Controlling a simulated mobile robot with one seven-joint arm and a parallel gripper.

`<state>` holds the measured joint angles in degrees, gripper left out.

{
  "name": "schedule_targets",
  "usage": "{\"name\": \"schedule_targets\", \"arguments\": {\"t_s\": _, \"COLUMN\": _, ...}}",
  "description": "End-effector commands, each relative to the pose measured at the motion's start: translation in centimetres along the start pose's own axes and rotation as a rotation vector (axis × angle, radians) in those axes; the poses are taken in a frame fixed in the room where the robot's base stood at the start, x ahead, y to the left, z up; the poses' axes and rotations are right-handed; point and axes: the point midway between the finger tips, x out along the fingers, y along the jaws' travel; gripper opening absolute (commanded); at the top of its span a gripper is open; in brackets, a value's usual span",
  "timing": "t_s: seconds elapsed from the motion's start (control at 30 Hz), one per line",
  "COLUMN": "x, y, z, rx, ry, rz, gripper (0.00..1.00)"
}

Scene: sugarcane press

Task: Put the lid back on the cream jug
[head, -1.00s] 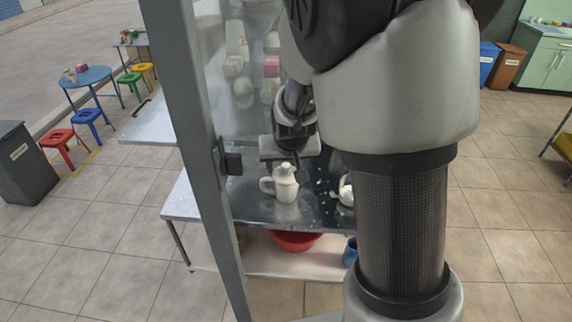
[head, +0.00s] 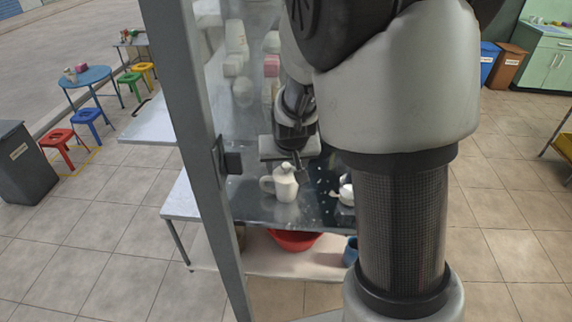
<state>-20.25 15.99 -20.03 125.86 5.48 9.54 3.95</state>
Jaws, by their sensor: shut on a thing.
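A cream-white jug (head: 283,188) with a handle on its left stands upright on the dark counter, left of centre. My gripper (head: 292,170) is right above it, pointing down, with a dark finger beside the jug's top on the right. It is shut on the lid (head: 286,168), a small pale piece at the top of the jug. The picture is too small to tell whether the lid sits fully on the rim or is slightly above it.
A second white pot (head: 346,194) stands to the right, partly hidden by my arm. A grey metal post (head: 205,150) stands close on the left. A red basin (head: 293,240) and a blue container (head: 351,252) are on the lower shelf (head: 265,262).

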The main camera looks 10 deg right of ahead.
Motion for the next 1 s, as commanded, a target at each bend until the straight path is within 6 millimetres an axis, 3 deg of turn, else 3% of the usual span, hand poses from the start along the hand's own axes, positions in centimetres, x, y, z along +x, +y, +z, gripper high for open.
{"name": "schedule_targets", "arguments": {"t_s": 0.4, "x": 0.02, "y": -0.01, "z": -0.01, "rx": 0.000, "ry": 0.000, "rz": 0.000, "gripper": 0.32}}
{"name": "schedule_targets", "arguments": {"t_s": 0.43, "x": 0.02, "y": -0.01, "z": -0.01, "rx": 0.000, "ry": 0.000, "rz": 0.000, "gripper": 0.59}}
{"name": "schedule_targets", "arguments": {"t_s": 0.53, "x": 0.03, "y": -0.02, "z": 0.00, "rx": 0.000, "ry": 0.000, "rz": 0.000, "gripper": 0.76}}
{"name": "schedule_targets", "arguments": {"t_s": 0.73, "x": 0.03, "y": -0.01, "z": 0.00, "rx": 0.000, "ry": 0.000, "rz": 0.000, "gripper": 0.76}}
{"name": "schedule_targets", "arguments": {"t_s": 0.87, "x": 0.03, "y": -0.02, "z": 0.02, "rx": 0.000, "ry": 0.000, "rz": 0.000, "gripper": 0.95}}
{"name": "schedule_targets", "arguments": {"t_s": 1.0, "x": 0.03, "y": -0.02, "z": 0.01, "rx": 0.000, "ry": 0.000, "rz": 0.000, "gripper": 0.95}}
